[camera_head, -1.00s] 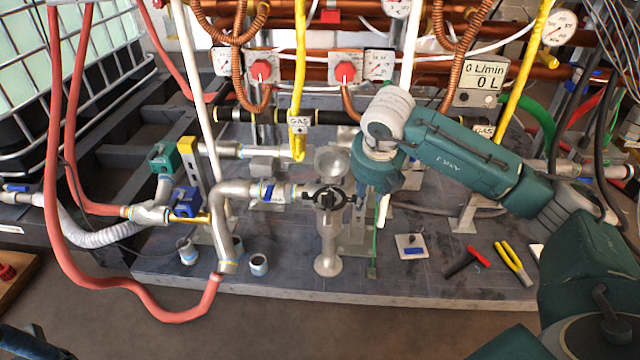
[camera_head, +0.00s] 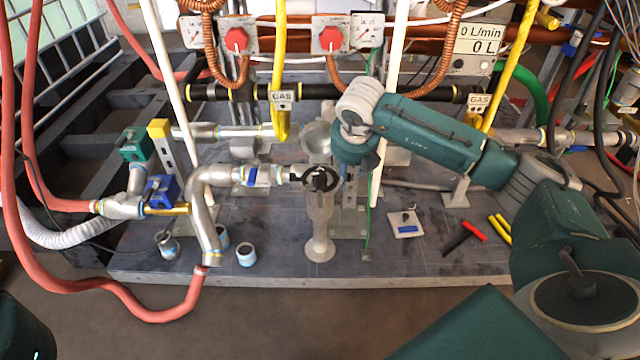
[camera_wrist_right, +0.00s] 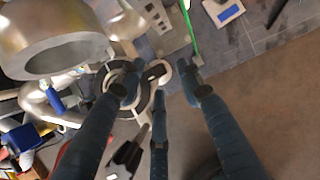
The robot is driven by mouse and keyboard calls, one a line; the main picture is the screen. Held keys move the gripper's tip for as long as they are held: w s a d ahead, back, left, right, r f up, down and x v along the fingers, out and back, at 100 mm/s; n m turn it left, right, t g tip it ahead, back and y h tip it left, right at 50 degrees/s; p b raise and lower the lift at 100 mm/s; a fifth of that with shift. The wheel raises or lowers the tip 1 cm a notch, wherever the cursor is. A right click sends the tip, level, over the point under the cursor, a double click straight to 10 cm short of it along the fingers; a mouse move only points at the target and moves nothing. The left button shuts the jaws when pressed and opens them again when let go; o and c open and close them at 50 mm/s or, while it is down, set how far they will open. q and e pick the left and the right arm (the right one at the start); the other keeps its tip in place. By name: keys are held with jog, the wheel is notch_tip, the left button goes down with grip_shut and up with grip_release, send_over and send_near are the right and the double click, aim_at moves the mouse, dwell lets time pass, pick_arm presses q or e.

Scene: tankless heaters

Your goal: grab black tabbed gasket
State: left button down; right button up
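The black tabbed gasket (camera_head: 332,191) is a dark ring on top of an upright metal pipe fitting (camera_head: 320,222), in the middle of the head view. My right gripper (camera_head: 346,172) is just above and to the right of it; its body hides some of that area. In the right wrist view, the blue-black fingers of my right gripper (camera_wrist_right: 163,92) are spread apart over a dark and pale ring, with nothing clearly held between them. I cannot tell whether a fingertip touches the gasket. My left gripper is not in view.
A small plate (camera_head: 405,224) and red-black pliers (camera_head: 464,238) lie to the right on the dark platform (camera_head: 300,271). A yellow gas hose (camera_head: 279,60) hangs behind.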

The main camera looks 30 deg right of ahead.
jog(key=shift+w+d+f, duration=0.1)
jog(key=shift+w+f, duration=0.1)
jog(key=shift+f, duration=0.45)
grip_shut()
jog(key=shift+r, duration=0.1)
